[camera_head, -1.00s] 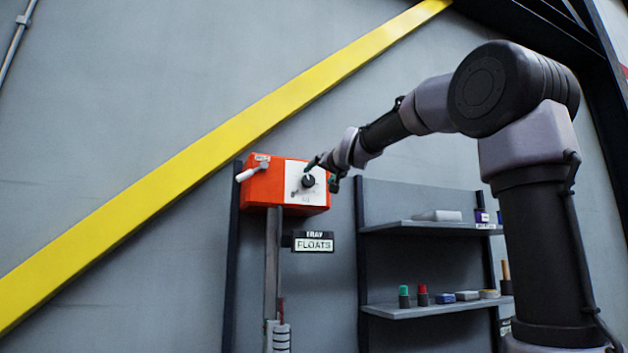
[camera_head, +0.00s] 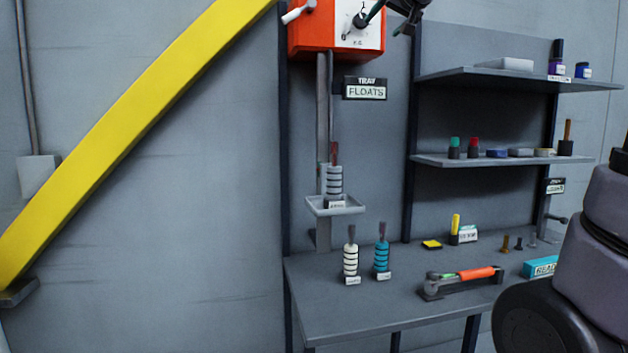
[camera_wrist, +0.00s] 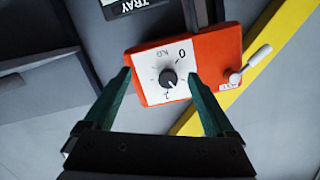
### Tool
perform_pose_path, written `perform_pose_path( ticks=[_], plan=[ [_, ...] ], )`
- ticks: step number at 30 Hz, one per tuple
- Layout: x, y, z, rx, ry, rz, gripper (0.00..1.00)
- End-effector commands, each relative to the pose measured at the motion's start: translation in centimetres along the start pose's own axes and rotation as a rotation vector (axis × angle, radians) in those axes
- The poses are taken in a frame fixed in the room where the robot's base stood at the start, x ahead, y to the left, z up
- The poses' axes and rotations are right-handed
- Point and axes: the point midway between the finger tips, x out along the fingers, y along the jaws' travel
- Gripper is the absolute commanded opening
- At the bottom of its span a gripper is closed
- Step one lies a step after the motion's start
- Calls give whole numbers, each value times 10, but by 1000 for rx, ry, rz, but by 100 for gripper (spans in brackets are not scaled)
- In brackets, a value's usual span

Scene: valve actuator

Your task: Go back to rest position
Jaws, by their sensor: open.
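My gripper (camera_wrist: 159,82) is open in the wrist view, its two green fingers apart. Between and beyond the fingertips is a black dial knob (camera_wrist: 168,78) on the white face of an orange valve box (camera_wrist: 226,48). The fingers do not appear closed on the knob, but the exact gap is hard to tell. In the head view the orange box (camera_head: 308,36) is cut by the top edge. My gripper (camera_head: 372,14) shows there only in part, near the knob. A white lever (camera_wrist: 250,64) sticks out from the box's side.
A workbench (camera_head: 330,310) below holds white and teal ringed floats and an orange-handled tool (camera_head: 478,273). A small tray (camera_head: 318,207) on the post carries a grey float (camera_head: 334,182). Shelves (camera_head: 480,165) stand right of the box. A yellow beam (camera_head: 120,130) crosses the wall at left.

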Motion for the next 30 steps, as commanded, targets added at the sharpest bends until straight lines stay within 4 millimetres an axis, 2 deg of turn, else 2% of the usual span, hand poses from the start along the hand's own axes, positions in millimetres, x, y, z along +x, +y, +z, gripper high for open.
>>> perform_pose_path(
  ticks=[1,9,12,15,18,21,24,30],
  plan=[
    [-19,11,24,12,-56,20,90],
    [-128,71,191,115,-423,162,90],
    [-168,89,247,155,-537,219,90],
    [-200,103,292,191,-626,269,90],
    [-223,111,324,215,-687,305,90],
    [-235,116,340,229,-720,326,90],
    [-239,117,346,236,-733,333,90],
    [-239,117,345,235,-732,332,90]
  ],
)
